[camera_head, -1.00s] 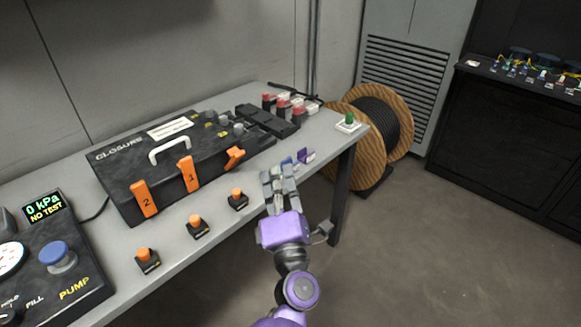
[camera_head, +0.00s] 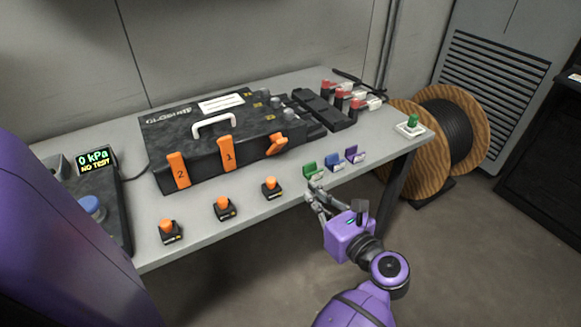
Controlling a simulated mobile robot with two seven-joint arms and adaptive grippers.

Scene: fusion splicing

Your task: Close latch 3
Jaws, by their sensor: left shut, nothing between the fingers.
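The black closure case (camera_head: 200,120) stands on the table with a white handle. Orange latches 2 (camera_head: 178,172) and 1 (camera_head: 227,155) lie flat against its front face. A third orange latch (camera_head: 278,146), at the right of the front, is tilted outward; its number is not readable, but it appears to be latch 3.
Several orange-topped buttons, one of them the right-hand one (camera_head: 271,188), stand in front of the case. Green, blue and purple clips (camera_head: 333,163) stand beyond my gripper. A gauge panel (camera_head: 100,205) is at left, a green button (camera_head: 412,125) at right.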

